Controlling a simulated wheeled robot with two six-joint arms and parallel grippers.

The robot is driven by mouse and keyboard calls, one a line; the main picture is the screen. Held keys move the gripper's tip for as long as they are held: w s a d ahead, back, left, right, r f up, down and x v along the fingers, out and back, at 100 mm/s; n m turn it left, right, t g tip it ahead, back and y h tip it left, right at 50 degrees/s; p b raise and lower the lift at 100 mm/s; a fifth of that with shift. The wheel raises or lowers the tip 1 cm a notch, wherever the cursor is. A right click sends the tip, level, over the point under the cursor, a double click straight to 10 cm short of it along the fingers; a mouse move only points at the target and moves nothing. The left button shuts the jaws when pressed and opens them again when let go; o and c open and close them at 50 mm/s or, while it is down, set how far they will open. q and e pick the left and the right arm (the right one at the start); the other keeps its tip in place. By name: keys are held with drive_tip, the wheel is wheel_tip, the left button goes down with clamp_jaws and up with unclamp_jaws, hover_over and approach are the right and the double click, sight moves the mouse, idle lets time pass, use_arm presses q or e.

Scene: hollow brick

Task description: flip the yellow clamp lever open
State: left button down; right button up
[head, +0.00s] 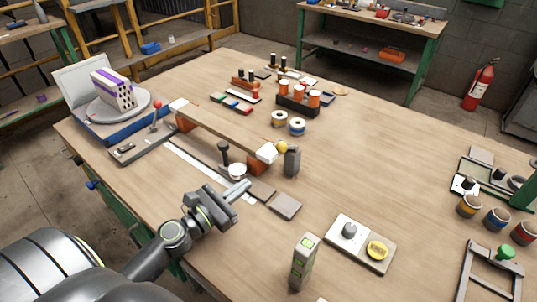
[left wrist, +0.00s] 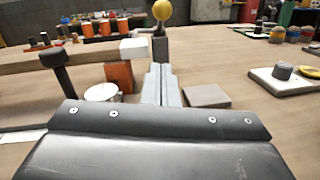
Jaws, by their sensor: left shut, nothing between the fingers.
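The yellow ball knob of the clamp lever (head: 283,146) sits by a dark grey post (head: 291,163) at the near right end of the wooden beam. In the left wrist view the yellow knob (left wrist: 162,10) stands straight ahead, above and beyond my fingertips. My left gripper (head: 243,187) is shut and empty, low over the table on the near side of the clamp and apart from it. Its closed fingers (left wrist: 161,84) point toward the post. The lever's arm is hardly visible, so its exact angle is unclear.
The beam (head: 220,132) rests on orange-brown blocks with white end pieces. A black-knobbed handle (head: 223,150) and a white round piece (head: 237,171) stand left of my fingers. A grey flat block (head: 285,205) lies to the right. A plate with a yellow button (head: 377,250) is nearer.

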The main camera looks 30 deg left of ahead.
use_arm(q)
drive_tip(key=p+x, duration=0.1)
drive_tip(key=x, duration=0.3)
drive_tip(key=p+x, duration=0.1)
drive_tip(key=x, duration=0.2)
drive_tip(key=shift+r+p, duration=0.3)
drive_tip(key=shift+w+d+r+p, duration=0.2)
drive_tip(key=shift+w+r+p, duration=0.35)
drive_tip(key=shift+r+p, duration=0.3)
drive_tip(key=shift+w+d+r+p, duration=0.3)
drive_tip(key=shift+w+r+p, duration=0.1)
drive_tip(key=shift+w+p, duration=0.2)
drive_tip(key=shift+s, duration=0.1)
